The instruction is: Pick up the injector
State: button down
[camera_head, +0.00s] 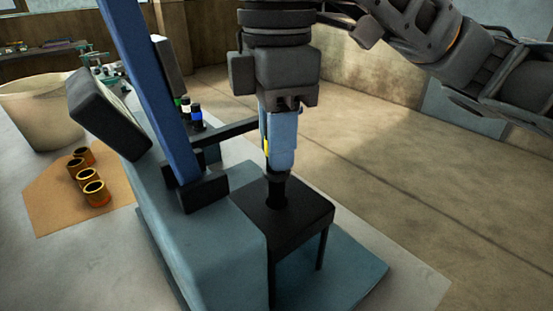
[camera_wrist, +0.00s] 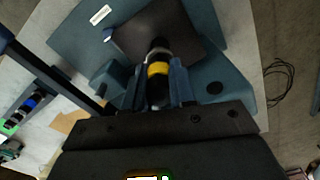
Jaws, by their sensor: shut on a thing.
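The injector (camera_head: 278,192) is a dark cylinder with a yellow band, upright over the black stand (camera_head: 305,213). It also shows in the wrist view (camera_wrist: 158,69), with the yellow band between the fingers. My gripper (camera_head: 280,160) points straight down, its blue fingers shut on the injector's upper part. In the wrist view the fingers (camera_wrist: 159,88) lie on either side of it. The injector's lower end meets the top of the stand; I cannot tell whether it sits in a hole or just clears it. The fingers hide much of its upper body.
Further dark injectors with green and blue bands (camera_head: 196,116) stand in a rack behind the blue post (camera_head: 150,85). A pale bucket (camera_head: 40,115) is at the left. Floor at the right is open.

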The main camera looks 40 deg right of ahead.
notch_tip(320, 180, up, 13)
jog(key=shift+r+p, duration=0.15)
jog(key=shift+p, duration=0.25)
jog(key=c, duration=1.5)
grip_release()
grip_shut()
jog(key=shift+r+p, duration=0.1)
jog(key=shift+p, duration=0.4)
jog(key=shift+f, duration=0.25)
